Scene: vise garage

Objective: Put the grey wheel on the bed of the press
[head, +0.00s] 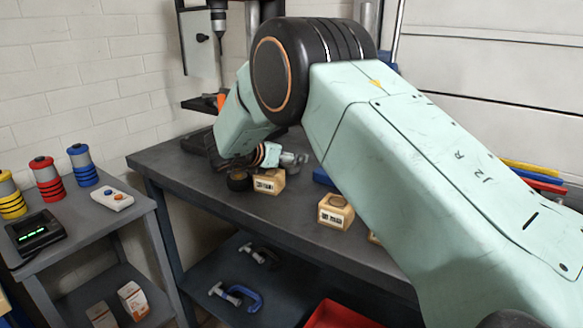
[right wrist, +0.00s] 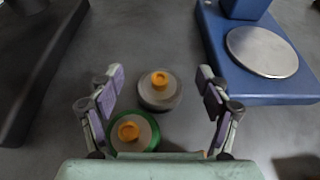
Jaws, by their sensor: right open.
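In the right wrist view the grey wheel (right wrist: 160,90), with an orange hub, lies on the dark bench top. A green-rimmed wheel (right wrist: 133,133), also with an orange hub, lies just nearer the palm. My right gripper (right wrist: 158,84) is open, its fingers on either side of the grey wheel and apart from it. To the right stands a blue base with a round metal plate (right wrist: 263,51), seemingly the press and its bed; the plate is bare. In the head view my right gripper (head: 268,158) is low over the bench, partly hidden by my arm. My left gripper is not in view.
A drill press (head: 217,20) stands behind. A side table (head: 88,232) at left holds coloured cylinders. Clamps (head: 242,297) lie on the lower shelf.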

